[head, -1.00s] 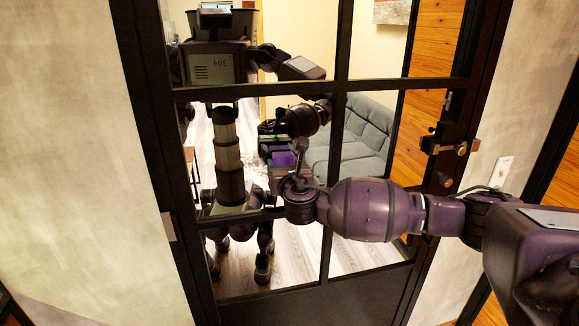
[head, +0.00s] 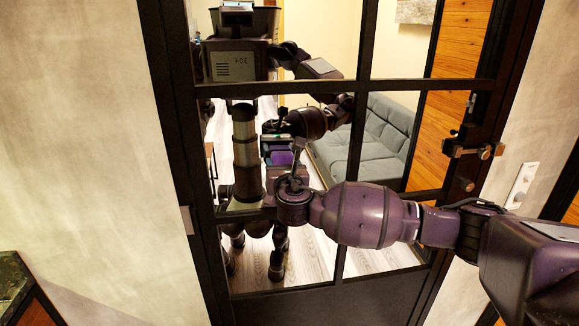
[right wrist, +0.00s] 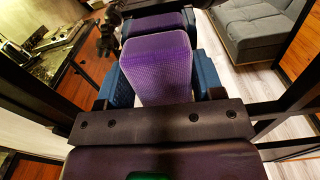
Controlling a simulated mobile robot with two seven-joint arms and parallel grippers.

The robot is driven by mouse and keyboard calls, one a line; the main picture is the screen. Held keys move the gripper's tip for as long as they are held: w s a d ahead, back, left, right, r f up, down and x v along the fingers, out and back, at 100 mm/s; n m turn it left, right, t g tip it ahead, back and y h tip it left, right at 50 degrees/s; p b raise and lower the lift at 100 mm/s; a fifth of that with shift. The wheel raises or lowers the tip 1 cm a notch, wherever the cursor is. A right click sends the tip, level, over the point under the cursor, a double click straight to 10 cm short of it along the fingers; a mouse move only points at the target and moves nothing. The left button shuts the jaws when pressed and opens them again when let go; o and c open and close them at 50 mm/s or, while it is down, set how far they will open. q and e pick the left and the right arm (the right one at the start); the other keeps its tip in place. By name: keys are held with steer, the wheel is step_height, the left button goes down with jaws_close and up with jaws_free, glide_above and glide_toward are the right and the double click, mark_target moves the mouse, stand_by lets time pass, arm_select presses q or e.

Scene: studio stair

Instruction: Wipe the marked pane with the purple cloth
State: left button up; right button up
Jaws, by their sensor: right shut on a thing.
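The glass door (head: 345,84) fills the middle of the head view, its panes split by dark bars and mirroring my body. My right gripper (head: 281,163) is at a middle-row pane on the door's left side. It is shut on the purple cloth (right wrist: 158,65), a padded block between two blue fingers in the right wrist view. In the head view the cloth (head: 281,157) is small and close to its reflection. I cannot tell whether it touches the glass. No mark on a pane can be made out. My left gripper is not in view.
A latch (head: 475,151) sticks out on the door's right edge, near a wall switch (head: 522,185). A plain wall (head: 75,130) is on the left, with a dark worktop corner (head: 12,280) below. A grey sofa (head: 370,135) shows in the glass.

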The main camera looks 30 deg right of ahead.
mark_target(313, 152)
steer(key=shift+w+a, duration=0.4)
steer(key=shift+a, duration=0.95)
steer(key=shift+w+a, duration=0.4)
steer(key=shift+a, duration=0.9)
steer(key=shift+w+a, duration=0.4)
steer(key=shift+a, duration=0.95)
steer(key=shift+s+r, duration=0.1)
steer(key=shift+r, duration=0.8)
steer(key=shift+s+d, duration=0.45)
steer(key=shift+d, duration=1.25)
steer(key=shift+s+d, duration=0.4)
steer(key=shift+d, duration=1.3)
steer(key=shift+s+d, duration=0.45)
steer(key=shift+d, duration=1.25)
steer(key=shift+s+d, duration=0.35)
steer(key=shift+d, duration=0.65)
steer(key=shift+s+d, duration=0.35)
steer(key=shift+d, duration=0.65)
steer(key=shift+s+d, duration=0.35)
steer(key=shift+d, duration=0.65)
steer(key=v, duration=0.6)
steer(key=shift+v, duration=1.5)
